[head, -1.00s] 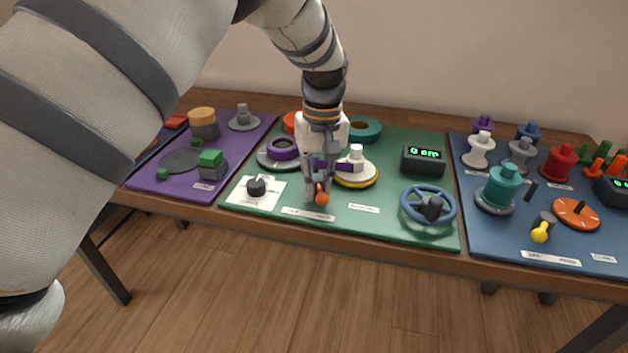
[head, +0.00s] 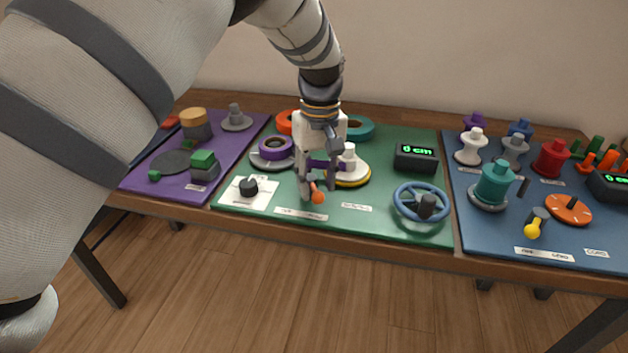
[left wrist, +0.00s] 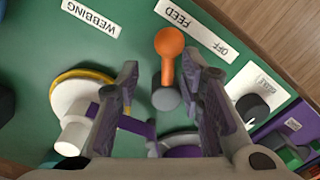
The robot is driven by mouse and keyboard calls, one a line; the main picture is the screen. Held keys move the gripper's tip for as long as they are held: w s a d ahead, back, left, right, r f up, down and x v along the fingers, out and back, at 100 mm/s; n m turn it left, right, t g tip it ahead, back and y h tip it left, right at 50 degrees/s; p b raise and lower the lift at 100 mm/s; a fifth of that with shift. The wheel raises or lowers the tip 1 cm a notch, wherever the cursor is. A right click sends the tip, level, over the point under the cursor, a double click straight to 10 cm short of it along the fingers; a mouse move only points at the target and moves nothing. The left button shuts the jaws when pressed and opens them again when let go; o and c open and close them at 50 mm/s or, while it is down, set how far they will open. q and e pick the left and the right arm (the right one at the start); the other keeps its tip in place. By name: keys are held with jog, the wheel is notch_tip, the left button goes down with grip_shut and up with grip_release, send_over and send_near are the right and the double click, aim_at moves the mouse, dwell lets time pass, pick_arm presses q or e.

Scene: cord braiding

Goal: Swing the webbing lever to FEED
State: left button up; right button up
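The webbing lever (left wrist: 168,68) has an orange knob and a grey pivot; its knob leans to the FEED end of the OFF/FEED label (left wrist: 196,30) in the left wrist view. The knob also shows in the head view (head: 318,197), just below my left gripper (head: 311,190). My left gripper (left wrist: 166,82) is open, with one finger on each side of the lever and visible gaps between. The WEBBING label (left wrist: 91,14) lies beside it. My right gripper is not in view.
A white spool with a yellow rim (head: 349,172) and a purple roll (head: 275,148) stand close to the gripper. A black knob (head: 249,186) is to the left. A blue handwheel (head: 421,207) and a "0 cm" display (head: 416,157) are to the right.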

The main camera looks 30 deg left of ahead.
aim_at(316, 187)
pick_arm(q)
jog(key=shift+a, duration=0.2)
notch_tip(316, 187, up, 12)
dwell(0.4)
jog(key=shift+d, duration=0.1)
